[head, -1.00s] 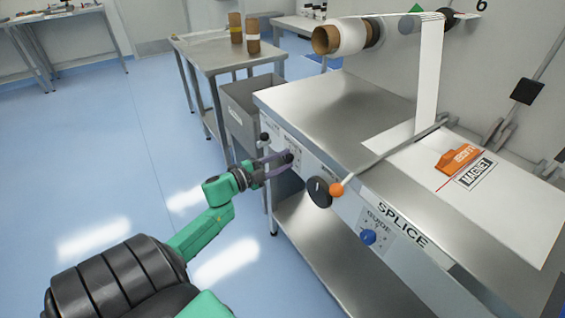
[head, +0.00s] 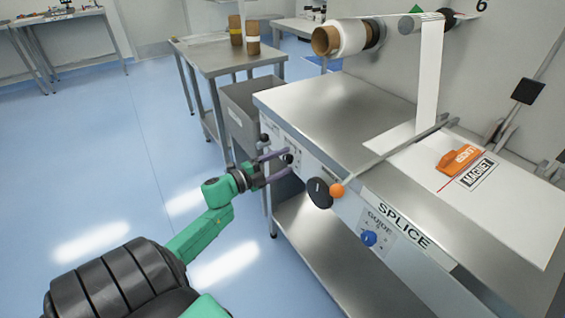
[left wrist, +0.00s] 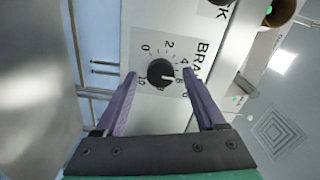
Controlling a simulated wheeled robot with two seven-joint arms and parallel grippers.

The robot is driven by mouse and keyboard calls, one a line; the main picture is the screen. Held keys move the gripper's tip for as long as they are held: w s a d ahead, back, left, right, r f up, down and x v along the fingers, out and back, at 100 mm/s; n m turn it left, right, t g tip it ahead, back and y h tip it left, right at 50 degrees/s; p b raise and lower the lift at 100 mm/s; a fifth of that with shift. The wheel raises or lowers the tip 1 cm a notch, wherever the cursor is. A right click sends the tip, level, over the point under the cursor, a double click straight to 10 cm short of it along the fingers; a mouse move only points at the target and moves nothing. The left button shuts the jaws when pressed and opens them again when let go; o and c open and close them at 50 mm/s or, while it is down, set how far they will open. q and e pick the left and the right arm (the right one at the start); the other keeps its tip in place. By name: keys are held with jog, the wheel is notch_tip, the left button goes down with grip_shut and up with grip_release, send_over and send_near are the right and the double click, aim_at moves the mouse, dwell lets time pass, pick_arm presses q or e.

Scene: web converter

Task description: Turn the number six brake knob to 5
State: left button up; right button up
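The black brake knob (left wrist: 161,72) sits on a white panel with a printed dial (left wrist: 168,44). Its white pointer mark appears to face right, between 4 and 6, though it is small. My left gripper (left wrist: 160,73) is open, with one purple finger on each side of the knob and a gap on both sides. In the head view, the left gripper (head: 279,164) reaches the front panel from the left, with the knob (head: 289,158) at its fingertips. My right gripper is not in view.
A black disc (head: 319,193) and an orange-ended lever (head: 337,190) stick out right of the gripper. A blue knob (head: 369,238) is farther right. The steel worktop (head: 335,100) overhangs the panel. Blue floor (head: 100,150) is clear at left.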

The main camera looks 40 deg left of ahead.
pick_arm(q)
jog(key=v, duration=1.4)
jog(key=shift+s, duration=0.3)
jog(key=shift+a+f, duration=0.1)
jog(key=s+a+f+n+g+y+p, duration=0.1)
jog(key=s+f+n+g+y+p, duration=0.1)
jog(key=f+n, duration=0.35)
jog(key=s+f+n+g+y+p, duration=0.1)
jog(key=f+n+y, duration=0.15)
jog(key=f, duration=0.55)
jog(key=s+a+f+n+g+y+p, duration=0.1)
jog(key=s+f+n+g+y+p, duration=0.15)
jog(key=f, duration=0.45)
jog(key=s+d+f+n+g+h+p, duration=0.1)
jog(key=s+d+f+n+g+p, duration=0.2)
jog(key=s+d+f+g, duration=0.7)
jog(key=s+d+f+n, duration=0.2)
jog(key=s+d+f, duration=0.7)
jog(key=s, duration=0.1)
jog(key=shift+g+h+p, duration=0.35)
jog(key=shift+h+p, duration=0.05)
